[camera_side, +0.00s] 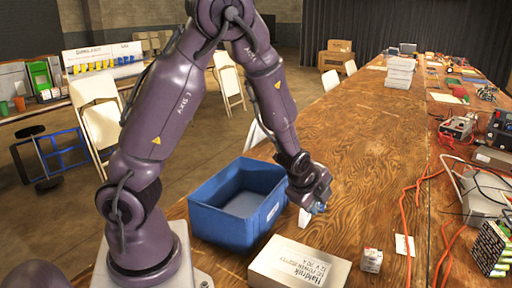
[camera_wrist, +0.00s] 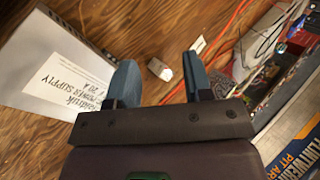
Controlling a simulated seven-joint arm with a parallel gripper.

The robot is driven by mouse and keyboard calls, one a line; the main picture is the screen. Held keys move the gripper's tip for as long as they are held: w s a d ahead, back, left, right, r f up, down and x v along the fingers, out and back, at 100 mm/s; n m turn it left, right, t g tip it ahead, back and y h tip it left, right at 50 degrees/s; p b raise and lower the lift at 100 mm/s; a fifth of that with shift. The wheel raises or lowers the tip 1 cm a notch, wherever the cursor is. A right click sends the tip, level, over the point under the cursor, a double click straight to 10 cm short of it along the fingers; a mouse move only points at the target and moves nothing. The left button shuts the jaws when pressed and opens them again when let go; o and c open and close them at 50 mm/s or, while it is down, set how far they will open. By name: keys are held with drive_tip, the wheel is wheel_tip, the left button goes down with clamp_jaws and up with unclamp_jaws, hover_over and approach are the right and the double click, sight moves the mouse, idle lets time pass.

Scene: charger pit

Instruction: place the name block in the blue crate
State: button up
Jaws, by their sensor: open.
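A small white block (camera_side: 372,260) with red and dark print stands on the wooden table, right of the white power supply box. I take it as the name block, though its print is too small to read. In the wrist view the block (camera_wrist: 158,69) appears between the two blue-grey fingers, beyond their tips. My gripper (camera_side: 319,208) is open and empty, above the table, right of the blue crate and farther back than the block. The fingers also show in the wrist view (camera_wrist: 159,63). The blue crate (camera_side: 227,222) stands at the table's left side, and its visible inside looks empty.
The power supply box (camera_side: 300,265) lies between crate and block; it shows in the wrist view (camera_wrist: 60,75). A white card (camera_side: 404,246) lies right of the block. Orange cables (camera_side: 408,200) and electronics (camera_side: 485,195) crowd the right side. The table's middle is clear.

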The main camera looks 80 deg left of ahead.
drive_tip(key=s+d+r+n+h, duration=0.2)
drive_tip(key=s+d+r+n, duration=0.2)
drive_tip(key=r, duration=0.4)
drive_tip(key=s+d+r+n+h, duration=0.2)
drive_tip(key=s+d+r+n, duration=0.2)
drive_tip(key=s+r, duration=0.4)
drive_tip(key=shift+d+r+n, duration=0.4)
drive_tip(key=shift+r+n, duration=0.3)
drive_tip(key=shift+n, duration=0.2)
drive_tip(key=shift+o, duration=0.5)
drive_tip(key=s+n, duration=0.1)
drive_tip(key=s+r, duration=0.1)
drive_tip(key=s, duration=0.1)
drive_tip(key=s+r+n, duration=0.1)
drive_tip(key=s, duration=0.1)
drive_tip(key=shift+d+r+n+y, duration=0.1)
drive_tip(key=shift+d+n+y, duration=0.1)
drive_tip(key=shift+n+y, duration=0.1)
drive_tip(key=shift+s, duration=0.25)
